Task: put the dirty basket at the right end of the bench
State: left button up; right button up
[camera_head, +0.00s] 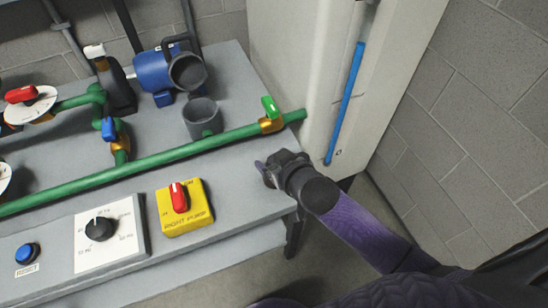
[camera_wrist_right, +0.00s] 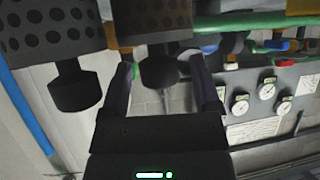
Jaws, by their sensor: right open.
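Two dark perforated baskets with stubby knobs show at the top of the right wrist view: one at the left (camera_wrist_right: 50,30), one near the middle (camera_wrist_right: 150,22). I cannot tell which is dirty, and I make out neither in the head view. My right gripper (camera_head: 263,168) is open at the right end of the grey bench (camera_head: 245,190). In the wrist view its fingers (camera_wrist_right: 163,65) stand on either side of the middle basket's knob; I cannot tell whether they touch it. My left gripper is not in view.
A green pipe (camera_head: 160,166) with a yellow fitting runs along the bench. A dark grey cup (camera_head: 202,118) and blue pump (camera_head: 153,72) stand behind it. A yellow switch box (camera_head: 184,208) is in front. A pale cabinet (camera_head: 290,60) with a blue rod (camera_head: 346,105) stands beyond the right end.

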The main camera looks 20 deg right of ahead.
jog(key=shift+r, duration=0.1)
